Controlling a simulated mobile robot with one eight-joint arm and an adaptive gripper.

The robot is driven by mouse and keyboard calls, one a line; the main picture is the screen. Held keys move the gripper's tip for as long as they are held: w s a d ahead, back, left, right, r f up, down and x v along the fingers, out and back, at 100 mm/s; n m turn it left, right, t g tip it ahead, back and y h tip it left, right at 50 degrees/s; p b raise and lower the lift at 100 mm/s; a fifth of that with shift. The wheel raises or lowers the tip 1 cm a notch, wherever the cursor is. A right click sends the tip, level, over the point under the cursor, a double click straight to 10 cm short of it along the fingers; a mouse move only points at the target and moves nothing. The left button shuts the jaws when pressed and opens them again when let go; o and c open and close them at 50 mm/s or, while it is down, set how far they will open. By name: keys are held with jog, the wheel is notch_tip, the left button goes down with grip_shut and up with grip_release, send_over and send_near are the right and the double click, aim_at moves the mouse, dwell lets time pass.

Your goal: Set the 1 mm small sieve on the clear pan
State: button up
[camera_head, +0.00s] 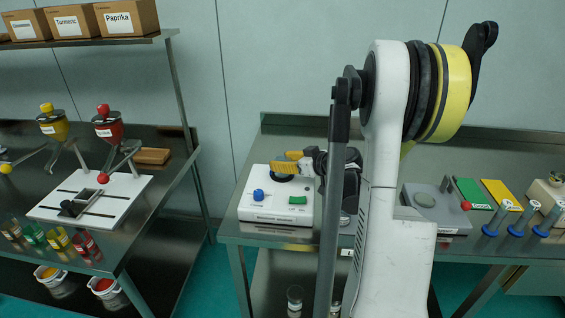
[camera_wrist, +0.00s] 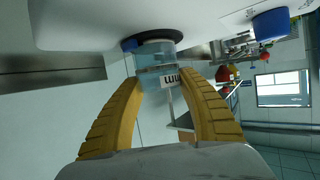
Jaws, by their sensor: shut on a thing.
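My gripper (camera_head: 290,161) is over the white vibrating machine (camera_head: 252,207) on the right-hand table. In the wrist view, which shows the machine upside down, its yellow fingers (camera_wrist: 163,78) are shut on a clear cylinder with a white label ending in "mm", the small sieve (camera_wrist: 150,77). A clear bluish section, apparently the clear pan (camera_wrist: 157,50), sits between the sieve and the machine's dark round plate (camera_wrist: 168,34). Sieve and pan look in line and touching or nearly so; I cannot tell if they are fully seated.
The machine has a blue knob (camera_head: 258,195) and a green button (camera_head: 298,200). Right of my arm stand a grey device (camera_head: 432,205), green and yellow mats and blue-handled tools (camera_head: 497,217). Clear jars (camera_head: 295,297) stand on the lower shelf. A spice table is at the left.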

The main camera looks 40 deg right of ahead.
jog(key=o, duration=1.1)
jog(key=shift+f, duration=0.1)
jog(key=shift+s+r, duration=0.1)
jog(key=shift+r, duration=0.15)
jog(key=a+p+v, duration=0.1)
jog(key=p+v, duration=0.3)
jog(key=v, duration=0.8)
jog(key=w+a+r+g+y, duration=0.1)
jog(key=w+a+g, duration=0.1)
jog(key=a, duration=0.6)
jog(key=w+a+r+g, duration=0.1)
jog(key=a+g, duration=0.1)
jog(key=a, duration=0.6)
jog(key=s+a+r+g+h, duration=0.1)
jog(key=s+a, duration=0.4)
jog(key=a, duration=0.4)
jog(key=s+a+g+h, duration=0.1)
jog(key=s+a, duration=0.5)
jog(key=a, duration=0.3)
jog(key=shift+s+a+r+m, duration=0.15)
jog(key=shift+s+r+m, duration=0.2)
jog(key=shift+r+m, duration=0.05)
